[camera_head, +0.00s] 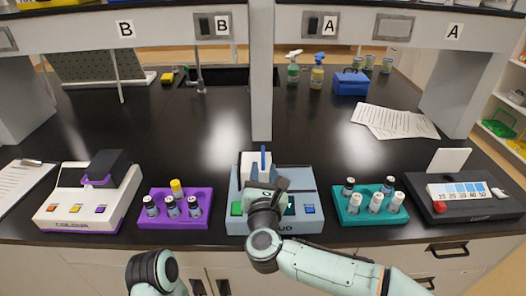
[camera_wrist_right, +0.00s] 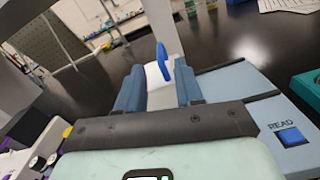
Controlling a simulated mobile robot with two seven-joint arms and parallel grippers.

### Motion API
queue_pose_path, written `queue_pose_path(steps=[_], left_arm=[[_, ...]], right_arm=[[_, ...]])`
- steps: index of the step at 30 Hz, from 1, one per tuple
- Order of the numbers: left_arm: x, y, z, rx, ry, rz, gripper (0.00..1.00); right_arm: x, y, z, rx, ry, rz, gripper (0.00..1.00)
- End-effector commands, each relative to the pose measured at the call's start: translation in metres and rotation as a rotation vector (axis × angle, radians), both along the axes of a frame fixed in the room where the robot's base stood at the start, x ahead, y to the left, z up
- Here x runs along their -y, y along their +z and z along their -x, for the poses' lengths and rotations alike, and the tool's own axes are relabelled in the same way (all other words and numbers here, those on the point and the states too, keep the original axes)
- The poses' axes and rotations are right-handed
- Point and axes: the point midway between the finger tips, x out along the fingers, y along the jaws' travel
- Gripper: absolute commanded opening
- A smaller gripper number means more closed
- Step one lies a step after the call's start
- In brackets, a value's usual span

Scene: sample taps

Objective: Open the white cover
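A white cover (camera_head: 251,163) with a blue tab (camera_head: 263,158) is at the back of the blue-grey device (camera_head: 310,192) at the middle of the counter. In the right wrist view, the white cover (camera_wrist_right: 158,73) and its blue tab (camera_wrist_right: 163,62) show beyond and between my finger tips. My right gripper (camera_wrist_right: 159,88) is open, with its two blue fingers apart and pointing toward the cover. I cannot tell whether they touch it. In the head view, my right wrist hides the device's middle. My left gripper is not in view; only a part of my left arm shows.
A purple vial rack (camera_head: 181,222) stands left of the device and a teal rack (camera_head: 350,216) right. Beyond them are a white colour meter (camera_head: 60,205) and a dark instrument (camera_head: 450,211) with a white upright flap (camera_head: 449,160). A post (camera_head: 261,90) stands behind the device.

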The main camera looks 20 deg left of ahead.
Motion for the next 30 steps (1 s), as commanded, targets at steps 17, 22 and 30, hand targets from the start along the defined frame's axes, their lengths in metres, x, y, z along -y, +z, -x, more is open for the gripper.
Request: queue_pose_path(steps=[17,22,30], left_arm=[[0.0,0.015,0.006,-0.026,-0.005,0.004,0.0],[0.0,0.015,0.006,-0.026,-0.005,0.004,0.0],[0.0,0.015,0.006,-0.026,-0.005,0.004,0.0]], right_arm=[[-0.02,0.0,-0.069,0.0,0.001,0.001,0.36],[-0.02,0.0,-0.07,0.0,0.001,0.001,0.36],[-0.02,0.0,-0.069,0.001,0.002,0.001,0.0]])
